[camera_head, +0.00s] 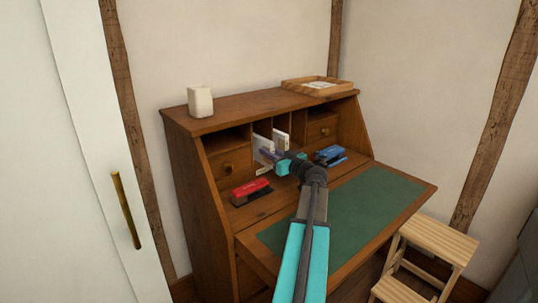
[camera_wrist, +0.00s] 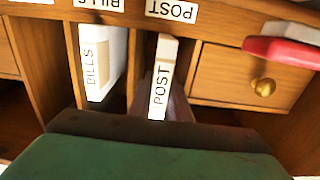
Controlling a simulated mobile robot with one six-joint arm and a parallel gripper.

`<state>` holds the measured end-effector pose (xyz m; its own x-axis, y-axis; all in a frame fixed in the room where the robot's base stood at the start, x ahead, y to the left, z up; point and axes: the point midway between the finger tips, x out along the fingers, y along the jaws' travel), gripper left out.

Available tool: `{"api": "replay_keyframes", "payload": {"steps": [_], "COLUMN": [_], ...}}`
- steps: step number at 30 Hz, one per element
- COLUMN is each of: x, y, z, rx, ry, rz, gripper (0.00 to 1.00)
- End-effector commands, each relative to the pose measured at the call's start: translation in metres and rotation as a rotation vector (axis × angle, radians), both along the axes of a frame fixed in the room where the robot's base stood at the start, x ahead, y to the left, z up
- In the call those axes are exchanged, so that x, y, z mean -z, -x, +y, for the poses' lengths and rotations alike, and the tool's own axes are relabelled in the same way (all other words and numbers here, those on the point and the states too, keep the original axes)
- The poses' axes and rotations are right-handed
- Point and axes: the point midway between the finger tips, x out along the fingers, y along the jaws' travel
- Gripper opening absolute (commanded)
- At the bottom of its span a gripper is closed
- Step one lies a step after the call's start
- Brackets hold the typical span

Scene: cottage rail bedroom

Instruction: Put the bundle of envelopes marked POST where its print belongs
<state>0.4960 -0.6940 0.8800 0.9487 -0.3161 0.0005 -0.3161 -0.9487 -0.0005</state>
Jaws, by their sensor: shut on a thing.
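The white bundle of envelopes marked POST (camera_wrist: 161,85) is at the tip of my gripper (camera_head: 278,160), which is shut on it. In the wrist view the bundle stands upright in line with the slot whose label reads POST (camera_wrist: 171,10); the label's print appears inverted. How deep the bundle sits in the slot is hard to tell. In the head view the bundle (camera_head: 262,143) is partly hidden behind my gripper. A white bundle marked BILLS (camera_wrist: 97,65) stands in the neighbouring slot, by a BILLS label (camera_wrist: 98,3). It also shows in the head view (camera_head: 281,141).
The wooden desk (camera_head: 200,215) has narrow dividers and small drawers (camera_wrist: 245,75) beside the slots. A red stapler (camera_head: 250,191) and a blue stapler (camera_head: 330,155) flank my gripper. The green writing surface (camera_head: 365,210) is clear apart from my arm. A stool (camera_head: 435,240) stands at right.

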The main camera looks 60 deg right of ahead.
Motion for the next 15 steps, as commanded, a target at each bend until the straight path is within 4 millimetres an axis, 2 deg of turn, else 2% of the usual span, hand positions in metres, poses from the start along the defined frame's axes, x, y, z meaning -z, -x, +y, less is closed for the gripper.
{"api": "replay_keyframes", "payload": {"steps": [9,10,13,15], "x": [-0.0007,-0.0007,-0.0006,-0.0005], "y": [0.0000,0.0000,0.0000,0.0000], "z": [0.0000,0.0000,0.0000,0.0000], "rx": [0.000,0.000,0.000,0.000], "ry": [0.000,0.000,0.000,0.000], "rz": [-0.001,-0.001,-0.001,0.000], "gripper": [0.00,0.22,0.39,0.39]}}
